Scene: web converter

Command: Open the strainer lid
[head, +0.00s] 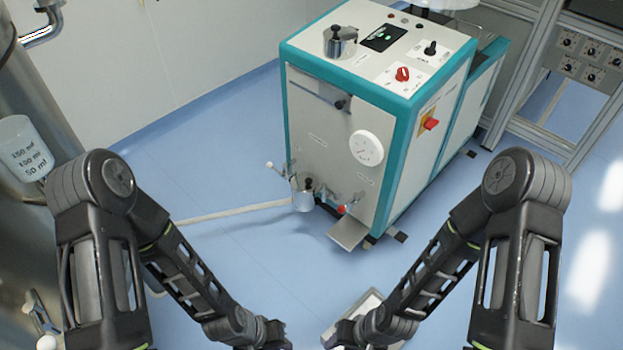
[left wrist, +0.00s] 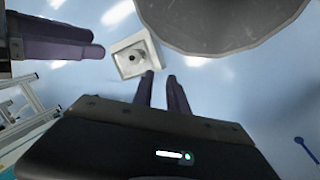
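A white and teal machine (head: 330,150) stands ahead on the floor. Low on its front is a small metal cylinder (head: 303,198) with a black knob on top. A similar metal pot with a black-knobbed lid (head: 341,42) sits on its top panel. I cannot tell which is the strainer; both lids look seated. My left gripper (head: 275,337) is low at the picture's bottom, well short of the machine. In the left wrist view its fingers (left wrist: 161,78) are apart and empty. My right gripper (head: 335,338) is beside it, partly cut off; its finger gap is unclear.
A red-handled valve (head: 342,209) and a metal chute (head: 349,233) project from the machine's lower front. A pale square object (head: 352,315) lies on the floor near my right gripper. Metal framing (head: 545,80) stands at right. Blue floor between me and the machine is mostly clear.

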